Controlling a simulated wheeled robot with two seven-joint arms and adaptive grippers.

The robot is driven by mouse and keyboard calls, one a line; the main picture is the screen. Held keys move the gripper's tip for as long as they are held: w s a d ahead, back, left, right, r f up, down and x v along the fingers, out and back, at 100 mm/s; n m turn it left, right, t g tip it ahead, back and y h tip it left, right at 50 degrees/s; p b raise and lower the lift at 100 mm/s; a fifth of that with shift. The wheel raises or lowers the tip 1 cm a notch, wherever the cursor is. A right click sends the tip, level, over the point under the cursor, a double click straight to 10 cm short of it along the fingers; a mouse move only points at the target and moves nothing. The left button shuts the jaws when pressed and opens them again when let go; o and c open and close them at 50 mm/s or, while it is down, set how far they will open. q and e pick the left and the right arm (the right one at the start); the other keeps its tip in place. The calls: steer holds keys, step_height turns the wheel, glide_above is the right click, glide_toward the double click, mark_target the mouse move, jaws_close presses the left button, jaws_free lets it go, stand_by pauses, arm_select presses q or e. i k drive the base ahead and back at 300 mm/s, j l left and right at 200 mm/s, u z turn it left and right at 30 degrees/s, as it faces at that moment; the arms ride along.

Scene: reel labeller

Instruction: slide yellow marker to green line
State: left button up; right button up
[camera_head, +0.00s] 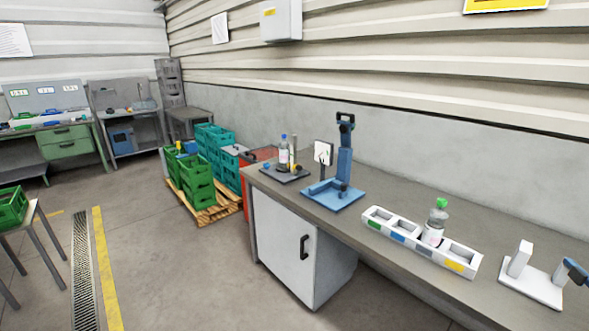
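I cannot make out a yellow marker on a slide or a green line with certainty. A blue stand (343,165) with a tall upright and a flat base stands on the grey bench. A small white panel (323,153) with dark marks is upright at its left; its details are too small to read. Behind it, a dark base (287,175) carries a clear bottle with a blue cap (283,153) and a thin yellowish upright (293,147). Neither of my grippers is in view.
The long grey bench (400,185) runs along the wall. A white tray (376,213) with coloured labels holds a green-capped bottle (435,224). A white device (529,284) stands at the right. Green crates (197,180) sit on a pallet. Floor in front is clear.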

mark_target(298, 167)
steer(key=i+j+u, duration=0.1)
steer(key=i, duration=0.7)
steer(key=i+j, duration=0.1)
steer(key=i, duration=0.7)
steer(key=j+u, duration=0.05)
